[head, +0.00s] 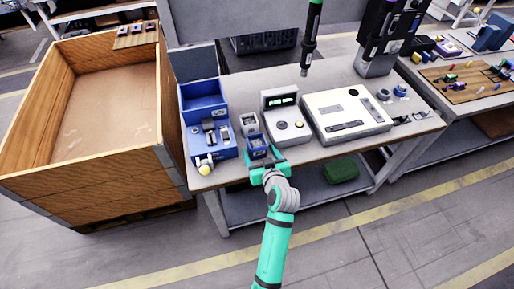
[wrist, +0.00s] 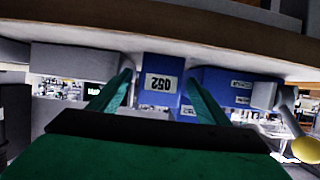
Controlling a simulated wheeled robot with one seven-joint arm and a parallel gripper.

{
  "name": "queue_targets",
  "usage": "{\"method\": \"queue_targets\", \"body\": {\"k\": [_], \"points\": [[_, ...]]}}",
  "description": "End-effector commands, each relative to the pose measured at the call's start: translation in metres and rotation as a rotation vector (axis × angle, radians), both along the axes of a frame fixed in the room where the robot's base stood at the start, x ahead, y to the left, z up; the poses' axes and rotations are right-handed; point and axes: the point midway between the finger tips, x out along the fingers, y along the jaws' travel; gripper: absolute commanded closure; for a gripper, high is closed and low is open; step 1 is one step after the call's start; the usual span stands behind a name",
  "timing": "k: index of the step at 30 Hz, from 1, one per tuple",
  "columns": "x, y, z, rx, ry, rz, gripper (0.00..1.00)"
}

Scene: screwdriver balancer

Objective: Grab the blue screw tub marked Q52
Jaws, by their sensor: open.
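The blue screw tub (head: 258,142) stands near the front edge of the workbench, with small pieces inside it. In the wrist view, which is upside down, the blue tub (wrist: 161,68) shows its white label, reading Q52 inverted. My green gripper (head: 264,158) is open at the tub's front. In the wrist view my gripper (wrist: 157,78) has one finger on each side of the tub, with a narrow gap visible by the left finger. I cannot tell how far the fingertips reach along its sides.
A grey tub (head: 249,124) stands right behind the blue one. A larger blue station (head: 222,150) is close on the left, and a grey box with a green display (head: 285,118) close on the right. A screwdriver (head: 310,40) hangs above the bench (head: 322,152).

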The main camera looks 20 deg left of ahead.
Motion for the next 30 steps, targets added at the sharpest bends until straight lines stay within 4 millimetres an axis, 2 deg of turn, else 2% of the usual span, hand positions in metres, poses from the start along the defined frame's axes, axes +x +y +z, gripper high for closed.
{"method": "queue_targets", "body": {"k": [6, 16, 17, 21, 23, 30], "points": [[0.022, 0.016, -0.010, 0.001, 0.001, 0.001, 0.30], [0.028, 0.019, -0.013, 0.001, 0.001, 0.000, 0.30], [0.028, 0.019, -0.013, 0.001, 0.001, 0.000, 0.34], [0.028, 0.019, -0.013, 0.001, 0.001, 0.000, 0.68], [0.028, 0.019, -0.013, 0.001, 0.001, 0.000, 0.80], [0.028, 0.019, -0.012, 0.001, -0.001, 0.000, 0.80]]}}
